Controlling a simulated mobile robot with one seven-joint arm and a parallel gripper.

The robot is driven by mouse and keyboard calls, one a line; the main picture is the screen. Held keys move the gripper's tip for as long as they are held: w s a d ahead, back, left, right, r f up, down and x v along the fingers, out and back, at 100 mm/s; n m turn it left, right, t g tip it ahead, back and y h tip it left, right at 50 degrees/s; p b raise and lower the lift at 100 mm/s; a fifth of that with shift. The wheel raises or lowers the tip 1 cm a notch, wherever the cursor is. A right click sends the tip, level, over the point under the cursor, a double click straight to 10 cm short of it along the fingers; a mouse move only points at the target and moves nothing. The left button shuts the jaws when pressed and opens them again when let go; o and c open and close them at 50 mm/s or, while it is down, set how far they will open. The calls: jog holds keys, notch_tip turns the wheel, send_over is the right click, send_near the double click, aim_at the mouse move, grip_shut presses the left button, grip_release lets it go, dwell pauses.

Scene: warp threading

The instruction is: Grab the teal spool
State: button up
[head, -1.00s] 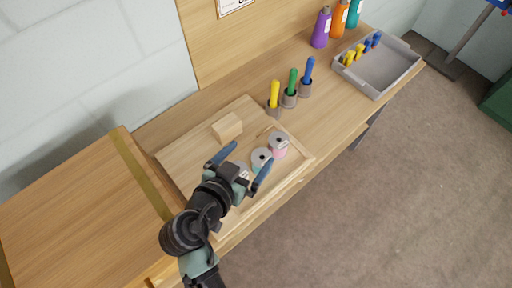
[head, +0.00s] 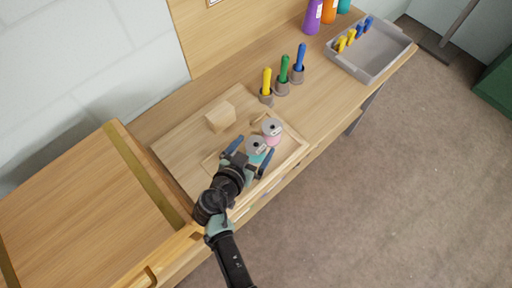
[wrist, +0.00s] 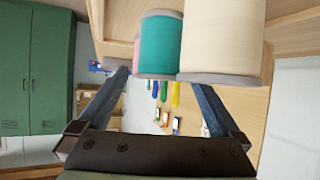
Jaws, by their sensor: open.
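The teal spool (head: 257,155) stands in a shallow wooden tray (head: 292,151), its grey top flange showing between my gripper's fingers in the head view. My gripper (head: 252,151) is open and empty. In the wrist view the teal spool (wrist: 161,46) is in the middle, ahead of and between the two blue fingers (wrist: 160,80). A cream spool (wrist: 222,40) stands to its right, close to the right finger. A pink spool (head: 271,134) stands beyond the teal one and is partly hidden behind it in the wrist view. The cream spool is hidden by my gripper in the head view.
A wooden block (head: 220,116) lies on the board to the left. Yellow (head: 266,82), green (head: 283,70) and blue (head: 299,60) handled tools stand in cups behind. A grey bin (head: 372,65) and bottles (head: 313,15) are at the far right.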

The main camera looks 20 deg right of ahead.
jog(key=shift+x, duration=0.95)
jog(key=c, duration=1.4)
